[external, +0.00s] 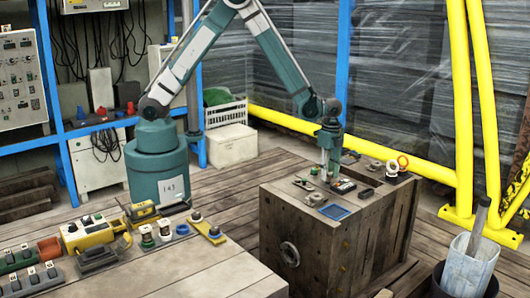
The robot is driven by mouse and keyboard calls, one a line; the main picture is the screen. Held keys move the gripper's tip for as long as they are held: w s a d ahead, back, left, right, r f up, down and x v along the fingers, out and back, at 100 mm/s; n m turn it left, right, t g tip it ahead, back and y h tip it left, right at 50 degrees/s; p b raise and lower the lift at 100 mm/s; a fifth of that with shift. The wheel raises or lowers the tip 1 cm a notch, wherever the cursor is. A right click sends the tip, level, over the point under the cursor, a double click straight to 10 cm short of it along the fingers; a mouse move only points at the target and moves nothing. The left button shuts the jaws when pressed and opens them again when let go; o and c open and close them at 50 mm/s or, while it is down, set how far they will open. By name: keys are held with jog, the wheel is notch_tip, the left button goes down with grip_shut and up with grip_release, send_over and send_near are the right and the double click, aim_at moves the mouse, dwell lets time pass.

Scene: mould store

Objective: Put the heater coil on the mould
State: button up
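My gripper (327,177) points down just over the top of a wooden crate (334,244), close to a dark block with a pale top (343,186). Its fingers are too small to show whether they are open or whether anything is between them. An orange ring (403,161) stands at the crate's back right, beside a small pale cylinder with a dark top (393,168). I cannot tell for sure which item is the heater coil or which is the mould; the ring looks coil-like, and the block may be the mould.
A wooden bench (205,268) at front left holds connectors and switches. A bucket (468,268) stands at right, near yellow posts (463,110).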

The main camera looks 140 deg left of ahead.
aim_at(328, 173)
notch_tip(328, 173, up, 12)
jog(key=p, duration=0.2)
dwell(0.4)
jog(key=shift+f, duration=0.1)
dwell(0.4)
dwell(0.4)
jog(key=w+d+r+t, duration=0.1)
jog(key=w+d+r, duration=0.1)
jog(key=d+r, duration=0.65)
jog(key=w+d+r+t+y, duration=0.15)
jog(key=d+r, duration=0.35)
jog(key=d, duration=0.7)
jog(key=w+d+r, duration=0.3)
jog(key=d+r, duration=0.4)
jog(key=d, duration=0.3)
jog(key=s+d+r+t, duration=0.1)
jog(key=s+d, duration=0.3)
jog(key=d, duration=0.5)
jog(key=s+d+r+t+h, duration=0.1)
jog(key=s+d+r+t, duration=0.1)
jog(key=s+d, duration=0.3)
jog(key=s+d+r+t, duration=0.1)
jog(key=s+d, duration=0.4)
jog(key=d, duration=0.9)
jog(key=shift+r+t, duration=0.35)
jog(key=shift+r, duration=0.4)
